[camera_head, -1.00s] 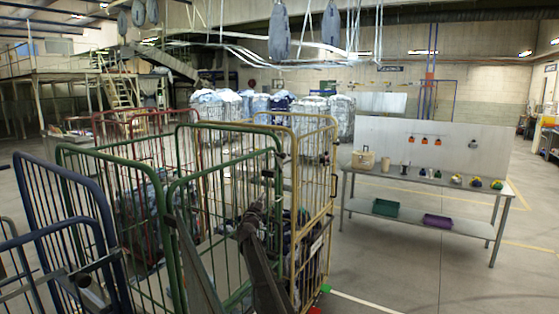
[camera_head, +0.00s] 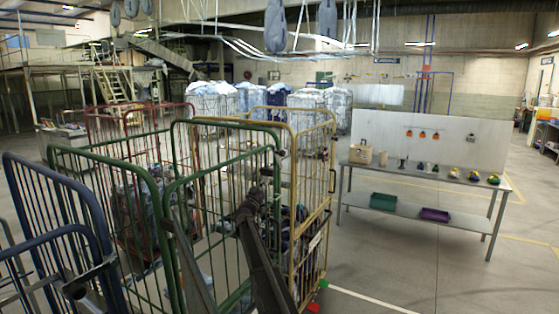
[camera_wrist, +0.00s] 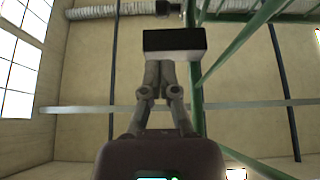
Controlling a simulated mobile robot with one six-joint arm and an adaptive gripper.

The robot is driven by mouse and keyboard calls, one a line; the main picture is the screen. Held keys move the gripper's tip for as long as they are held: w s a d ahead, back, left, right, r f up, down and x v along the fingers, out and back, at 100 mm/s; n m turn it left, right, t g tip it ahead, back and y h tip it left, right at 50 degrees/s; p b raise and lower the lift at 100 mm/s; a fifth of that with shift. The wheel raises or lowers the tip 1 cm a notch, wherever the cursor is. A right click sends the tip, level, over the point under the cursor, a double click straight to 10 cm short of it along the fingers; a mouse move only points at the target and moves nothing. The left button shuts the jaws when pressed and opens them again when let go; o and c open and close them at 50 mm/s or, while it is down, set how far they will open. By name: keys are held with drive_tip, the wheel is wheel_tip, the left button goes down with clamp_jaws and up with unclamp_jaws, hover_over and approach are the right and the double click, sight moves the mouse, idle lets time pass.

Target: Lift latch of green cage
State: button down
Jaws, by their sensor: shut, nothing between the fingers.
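The green cage (camera_head: 222,178) stands in front of me in the head view, its barred front panel framed by green tube. A small dark fitting, perhaps the latch, is at the panel's right post (camera_head: 279,190); it is too small and too covered to make out. My gripper (camera_head: 266,174) is at that right side, near the post; I cannot tell whether it touches. In the wrist view, my gripper (camera_wrist: 175,42) is shut and empty, pointing up, with green cage bars (camera_wrist: 243,47) close to its right. The latch is not clear there.
A yellow cage (camera_head: 330,165) stands right behind the green one, a red cage (camera_head: 100,125) behind left, and a blue cage (camera_head: 60,190) at front left. A table (camera_head: 420,178) with small items stands at right. The floor at front right is free.

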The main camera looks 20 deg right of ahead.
drive_tip(key=shift+r, duration=0.1)
drive_tip(key=p, duration=0.7)
approach(282, 155)
drive_tip(key=x, duration=0.7)
drive_tip(key=shift+w+d, duration=0.2)
drive_tip(key=shift+w, duration=0.25)
drive_tip(key=shift+s+r, duration=0.1)
drive_tip(key=shift+r, duration=0.15)
